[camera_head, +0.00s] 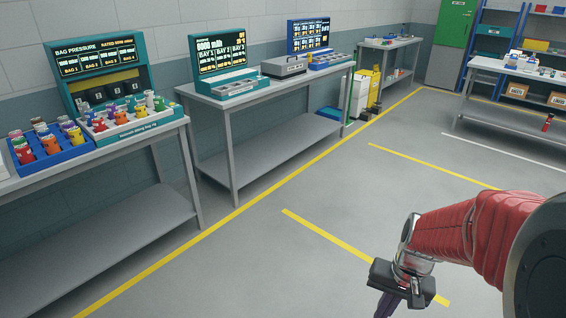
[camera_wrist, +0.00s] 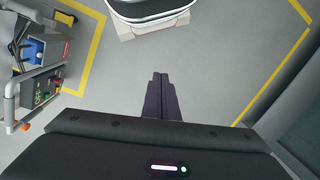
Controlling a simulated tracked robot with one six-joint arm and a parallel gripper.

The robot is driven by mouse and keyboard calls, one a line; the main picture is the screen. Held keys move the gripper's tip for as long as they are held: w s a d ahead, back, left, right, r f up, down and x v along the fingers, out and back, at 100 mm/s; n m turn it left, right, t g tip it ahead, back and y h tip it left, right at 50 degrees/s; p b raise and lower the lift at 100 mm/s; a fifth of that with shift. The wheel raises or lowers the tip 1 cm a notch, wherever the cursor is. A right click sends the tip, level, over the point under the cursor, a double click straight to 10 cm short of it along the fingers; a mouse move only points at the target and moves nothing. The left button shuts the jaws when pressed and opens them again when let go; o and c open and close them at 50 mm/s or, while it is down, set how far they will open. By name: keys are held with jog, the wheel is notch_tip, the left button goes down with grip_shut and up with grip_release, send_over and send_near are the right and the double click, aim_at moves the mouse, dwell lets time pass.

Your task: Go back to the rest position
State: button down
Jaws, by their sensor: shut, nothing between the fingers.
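My gripper (camera_head: 387,304) hangs at the lower right of the head view, at the end of my red arm, above the grey floor. In the wrist view my gripper (camera_wrist: 160,76) points down at bare floor, its two dark fingers together with nothing between them. It touches no object. The lower ends of the fingers are cut off by the bottom edge of the head view.
Along the left wall stand a bench (camera_head: 100,155) with colored bottles in trays and a bench (camera_head: 270,101) with display stations. A yellow cart (camera_head: 366,88) stands beyond them. A white-topped table (camera_head: 520,70) is at right. The marked floor between is open.

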jog(key=s+a+r+n+t, duration=0.2)
jog(key=s+a+r+t, duration=0.1)
jog(key=r, duration=0.6)
jog(key=s+a+r+n+t+h, duration=0.1)
jog(key=s+a+r, duration=0.3)
jog(key=r, duration=0.5)
jog(key=shift+a+n+t, duration=0.15)
jog(key=shift+n+t, duration=0.55)
jog(key=shift+t, duration=0.2)
